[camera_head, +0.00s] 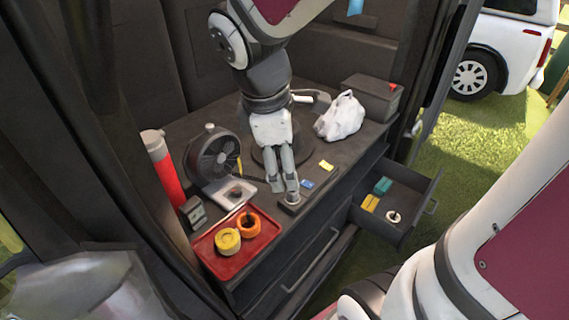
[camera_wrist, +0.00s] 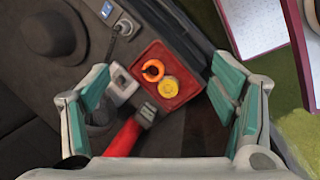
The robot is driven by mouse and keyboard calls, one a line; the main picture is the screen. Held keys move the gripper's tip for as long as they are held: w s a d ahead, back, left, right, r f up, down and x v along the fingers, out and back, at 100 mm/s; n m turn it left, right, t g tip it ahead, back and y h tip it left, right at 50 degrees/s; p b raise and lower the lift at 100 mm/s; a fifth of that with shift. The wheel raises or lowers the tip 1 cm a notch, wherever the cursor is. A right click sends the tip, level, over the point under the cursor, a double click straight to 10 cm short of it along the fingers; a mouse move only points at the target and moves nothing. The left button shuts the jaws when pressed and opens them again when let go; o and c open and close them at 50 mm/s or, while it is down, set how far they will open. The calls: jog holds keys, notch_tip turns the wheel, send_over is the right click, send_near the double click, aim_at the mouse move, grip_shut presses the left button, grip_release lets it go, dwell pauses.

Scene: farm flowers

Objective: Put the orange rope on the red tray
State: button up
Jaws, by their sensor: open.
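The orange rope (camera_head: 249,224) is a thick ring-shaped coil. It lies on the red tray (camera_head: 238,263) at the front left of the dark counter, beside a yellow roll (camera_head: 228,241). In the wrist view the orange rope (camera_wrist: 153,70), the yellow roll (camera_wrist: 168,88) and the tray (camera_wrist: 156,48) show between my spread fingers. My gripper (camera_head: 286,188) is right of and behind the tray in the head view, above the counter. In the wrist view its teal-padded fingers (camera_wrist: 161,72) are wide apart with nothing held between them.
A fan (camera_head: 213,158), a red cylinder (camera_head: 166,172) and a small grey box (camera_head: 193,212) stand near the tray. A white bag (camera_head: 340,117) is at the back right. An open drawer (camera_head: 388,232) holds small items. A small round grey thing (camera_head: 292,199) is near my fingertips.

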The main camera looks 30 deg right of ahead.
jog(key=s+a+r+m+t+y, duration=0.1)
jog(key=s+r+m, duration=0.1)
jog(key=s+m, duration=0.4)
jog(key=s+a+r+m+t+y, duration=0.1)
jog(key=s+a+r+m+y, duration=0.1)
jog(key=s+m, duration=0.4)
jog(key=shift+s+a+r, duration=0.15)
jog(key=shift+s+r, duration=0.05)
jog(key=shift+r, duration=0.2)
